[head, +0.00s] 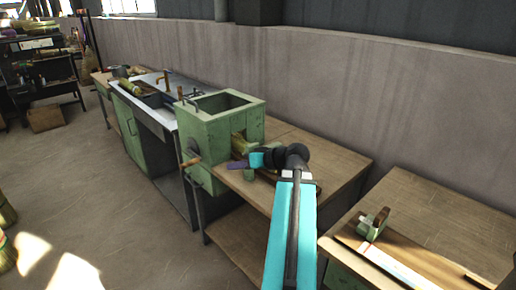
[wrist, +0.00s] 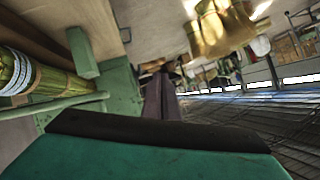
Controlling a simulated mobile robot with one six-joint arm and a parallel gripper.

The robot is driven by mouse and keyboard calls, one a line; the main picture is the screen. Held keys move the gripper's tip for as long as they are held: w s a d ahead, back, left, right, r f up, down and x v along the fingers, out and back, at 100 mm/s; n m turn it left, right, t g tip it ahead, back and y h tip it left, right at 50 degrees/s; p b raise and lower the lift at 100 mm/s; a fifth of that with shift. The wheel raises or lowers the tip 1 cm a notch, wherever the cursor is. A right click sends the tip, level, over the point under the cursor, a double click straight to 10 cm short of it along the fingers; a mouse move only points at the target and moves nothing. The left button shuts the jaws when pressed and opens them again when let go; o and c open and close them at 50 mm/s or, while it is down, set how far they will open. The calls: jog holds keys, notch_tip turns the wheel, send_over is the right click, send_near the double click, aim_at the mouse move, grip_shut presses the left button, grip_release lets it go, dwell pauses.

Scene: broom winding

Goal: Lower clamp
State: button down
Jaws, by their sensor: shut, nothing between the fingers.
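A green box-shaped winding machine (head: 208,132) stands on the wooden bench. A straw bundle (head: 241,145) sits at its right-side opening. In the wrist view the straw bundle (wrist: 35,78) lies at the left with pale winding around it. A green bar (wrist: 70,110) runs just below it to a green upright (wrist: 118,90); I cannot tell which part is the clamp. My gripper (head: 234,164) is shut and empty, beside the machine's right side near the bundle. Its dark purple fingers (wrist: 165,98) show in the wrist view; whether they touch the machine is unclear.
A wooden-handled crank (head: 190,161) sticks out at the machine's front left. A metal sink unit (head: 150,105) stands behind. A bench at the right holds a small green device (head: 373,222). Bare bench top (head: 325,160) lies right of the machine. The wall borders the benches.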

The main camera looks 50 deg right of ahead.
jog(key=w+a+f+g+y, duration=0.1)
jog(key=w+a+f+g, duration=0.25)
jog(key=a+f, duration=0.65)
jog(key=w+a+f+g+y, duration=0.1)
jog(key=w+a+f+g, duration=0.3)
jog(key=a+f, duration=0.5)
jog(key=s+a+f+n+g+h+b, duration=0.1)
jog(key=s+a+f+n+g+h, duration=0.2)
jog(key=a+f, duration=1.45)
jog(key=s+a+f+g+b, duration=0.2)
jog(key=s+f+b, duration=0.5)
jog(key=f, duration=0.7)
jog(key=s+a+f+g+b, duration=0.2)
jog(key=s+f+b, duration=0.5)
jog(key=s+f, duration=0.3)
jog(key=s+a+f+n+g+h+b, duration=0.1)
jog(key=s+f+b, duration=0.6)
jog(key=f, duration=1.2)
jog(key=shift+s+a+g, duration=0.6)
jog(key=shift+s+g, duration=0.25)
jog(key=shift+r, duration=0.1)
